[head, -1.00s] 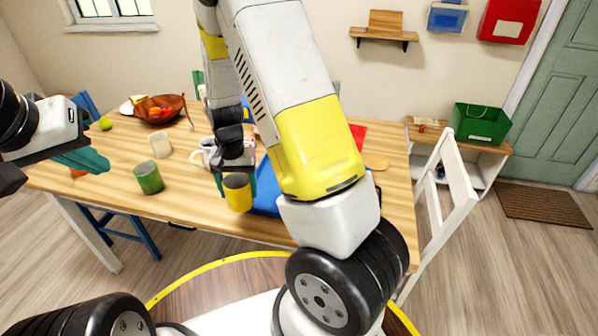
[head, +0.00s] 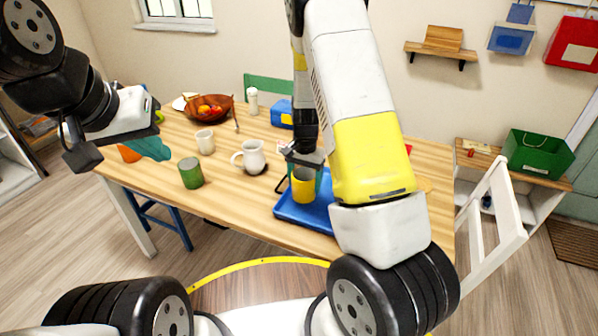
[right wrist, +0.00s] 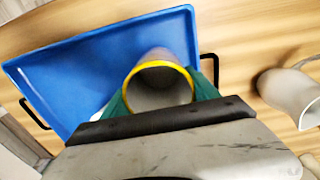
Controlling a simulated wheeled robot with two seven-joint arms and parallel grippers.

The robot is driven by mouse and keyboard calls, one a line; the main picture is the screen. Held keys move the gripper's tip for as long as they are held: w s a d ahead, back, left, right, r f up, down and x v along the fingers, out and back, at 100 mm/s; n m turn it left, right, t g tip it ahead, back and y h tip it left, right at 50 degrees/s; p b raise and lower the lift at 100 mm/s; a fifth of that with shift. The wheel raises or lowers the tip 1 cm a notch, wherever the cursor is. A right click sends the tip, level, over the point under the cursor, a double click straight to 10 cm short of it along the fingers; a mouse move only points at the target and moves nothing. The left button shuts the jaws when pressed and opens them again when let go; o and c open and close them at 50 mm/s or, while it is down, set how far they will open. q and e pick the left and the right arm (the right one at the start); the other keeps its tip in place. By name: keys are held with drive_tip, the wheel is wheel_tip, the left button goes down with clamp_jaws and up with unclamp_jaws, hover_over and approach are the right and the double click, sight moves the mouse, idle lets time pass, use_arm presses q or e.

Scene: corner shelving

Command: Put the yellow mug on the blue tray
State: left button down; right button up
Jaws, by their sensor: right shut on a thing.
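The yellow mug (head: 303,190) is upright between the fingers of my right gripper (head: 305,172), which is shut on it. The mug is over the left part of the blue tray (head: 290,214) on the table; I cannot tell whether its base touches the tray. In the right wrist view the mug's open yellow rim (right wrist: 160,67) faces the camera, near one edge of the tray (right wrist: 75,80). My right arm hides part of the tray in the head view. My left gripper (head: 155,150), with teal fingers, is over the table's left end; its opening is unclear.
A green cup (head: 191,173), a white cup (head: 205,142) and a white jug (head: 252,158) stand left of the tray. A brown fruit bowl (head: 208,108) is farther back. A white chair (head: 497,215) stands at the table's right side.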

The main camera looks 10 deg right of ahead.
drive_tip(key=shift+w+d, duration=0.15)
drive_tip(key=shift+d, duration=0.15)
drive_tip(key=shift+w+d+f, duration=0.1)
drive_tip(key=shift+d+f, duration=0.05)
drive_tip(key=shift+f, duration=0.75)
drive_tip(key=shift+w+d+f, duration=0.1)
drive_tip(key=shift+d+f, duration=0.05)
drive_tip(key=shift+f, duration=0.75)
drive_tip(key=shift+f, duration=0.2)
drive_tip(key=o, duration=1.7)
